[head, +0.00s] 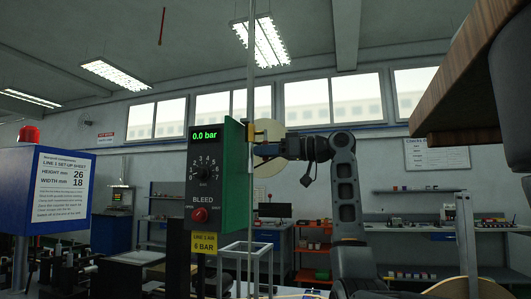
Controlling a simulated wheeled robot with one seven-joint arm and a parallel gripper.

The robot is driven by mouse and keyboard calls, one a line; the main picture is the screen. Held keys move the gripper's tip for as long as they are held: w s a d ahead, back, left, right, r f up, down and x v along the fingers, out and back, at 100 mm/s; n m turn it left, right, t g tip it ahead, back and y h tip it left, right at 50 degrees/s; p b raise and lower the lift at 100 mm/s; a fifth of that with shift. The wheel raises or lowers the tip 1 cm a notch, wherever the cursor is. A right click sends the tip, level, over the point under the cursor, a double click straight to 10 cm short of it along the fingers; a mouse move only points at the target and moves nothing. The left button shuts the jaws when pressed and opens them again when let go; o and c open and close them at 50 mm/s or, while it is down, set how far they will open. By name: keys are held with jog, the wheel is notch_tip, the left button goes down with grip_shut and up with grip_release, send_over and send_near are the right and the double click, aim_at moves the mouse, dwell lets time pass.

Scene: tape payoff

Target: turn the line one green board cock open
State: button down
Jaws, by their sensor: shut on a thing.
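The line one green board (232,180) stands upright left of centre in the head view, with a grey control face on its front. The face has a green readout (204,134) of 0.0 bar, a dial (204,173) and a red BLEED knob (200,215). A yellow LINE 1 AIR 6 BAR label (204,242) is below. My gripper (259,142) reaches in from the right and is shut at the board's right edge, on what seems to be the cock. The cock is mostly hidden by the jaws, so I cannot tell its handle angle.
A blue set-up sheet box (40,190) with a red beacon (29,134) stands at the left. A thin upright pole (251,60) rises by my gripper. A wooden top (470,70) overhangs at upper right. Benches and orange shelves (313,248) are behind.

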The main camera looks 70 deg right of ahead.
jog(key=shift+f, duration=0.1)
jog(key=c, duration=1)
grip_release()
jog(key=shift+c, duration=0.2)
jog(key=shift+s, duration=0.1)
jog(key=s+b, duration=0.1)
jog(key=s, duration=0.6)
jog(key=shift+s+d, duration=0.3)
jog(key=shift+d, duration=0.05)
